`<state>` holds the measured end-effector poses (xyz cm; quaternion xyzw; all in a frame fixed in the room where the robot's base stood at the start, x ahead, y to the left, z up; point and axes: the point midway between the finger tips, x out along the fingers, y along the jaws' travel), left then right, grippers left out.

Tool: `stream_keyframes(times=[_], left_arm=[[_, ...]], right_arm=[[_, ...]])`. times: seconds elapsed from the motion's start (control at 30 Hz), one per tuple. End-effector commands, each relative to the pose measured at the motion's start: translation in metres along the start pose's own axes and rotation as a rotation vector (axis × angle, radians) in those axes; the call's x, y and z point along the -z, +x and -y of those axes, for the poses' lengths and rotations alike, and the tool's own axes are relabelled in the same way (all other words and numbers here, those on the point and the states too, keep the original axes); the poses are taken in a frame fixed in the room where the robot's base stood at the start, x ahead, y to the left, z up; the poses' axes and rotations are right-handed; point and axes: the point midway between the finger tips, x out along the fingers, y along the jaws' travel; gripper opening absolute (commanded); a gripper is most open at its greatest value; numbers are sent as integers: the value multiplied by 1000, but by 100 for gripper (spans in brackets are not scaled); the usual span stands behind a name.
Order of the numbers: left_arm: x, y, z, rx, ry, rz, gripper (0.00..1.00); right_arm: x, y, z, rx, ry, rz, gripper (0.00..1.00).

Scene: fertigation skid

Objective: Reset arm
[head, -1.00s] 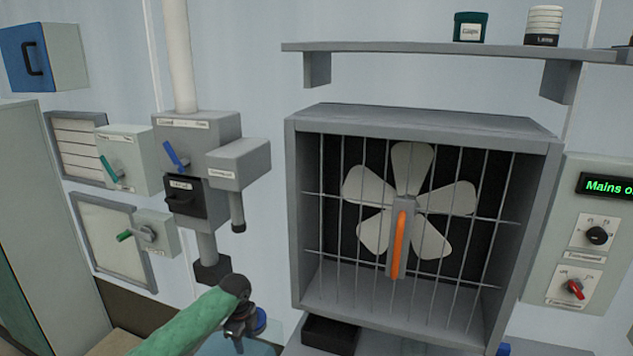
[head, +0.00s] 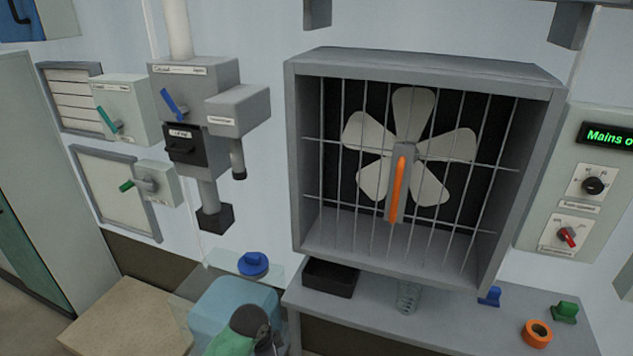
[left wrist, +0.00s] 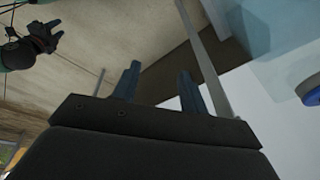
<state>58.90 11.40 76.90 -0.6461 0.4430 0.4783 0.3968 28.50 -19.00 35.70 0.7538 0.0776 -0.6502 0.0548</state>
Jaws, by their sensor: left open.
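My left arm, in a green sleeve, shows only at the bottom of the head view, and its gripper there is mostly cut off by the lower edge. In the left wrist view my left gripper (left wrist: 157,82) has its two dark fingers apart with nothing between them. Beyond the fingers are a pale floor area and a grey post. My right gripper is not in the head view; a dark gripper-like shape (left wrist: 38,40) with cables shows at the upper left of the left wrist view.
Lever boxes (head: 124,108) hang on the left wall.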

Motion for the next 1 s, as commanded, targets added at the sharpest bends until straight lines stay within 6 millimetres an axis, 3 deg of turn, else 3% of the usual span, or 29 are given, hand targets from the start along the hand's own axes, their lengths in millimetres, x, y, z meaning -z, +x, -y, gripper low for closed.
stream_keyframes(times=[0.1,0.37,0.6,1.0], left_arm=[[-8,-4,-31,15,-114,-21,43],[-36,-21,-85,65,-386,-46,43],[-74,-45,-132,118,-652,-46,43],[-123,-80,-178,198,-938,-23,43]], right_arm=[[0,0,-1,-1,0,0,36],[0,0,-2,-2,-1,0,36],[0,0,-2,-2,-1,0,36],[0,0,0,0,0,0,36]])
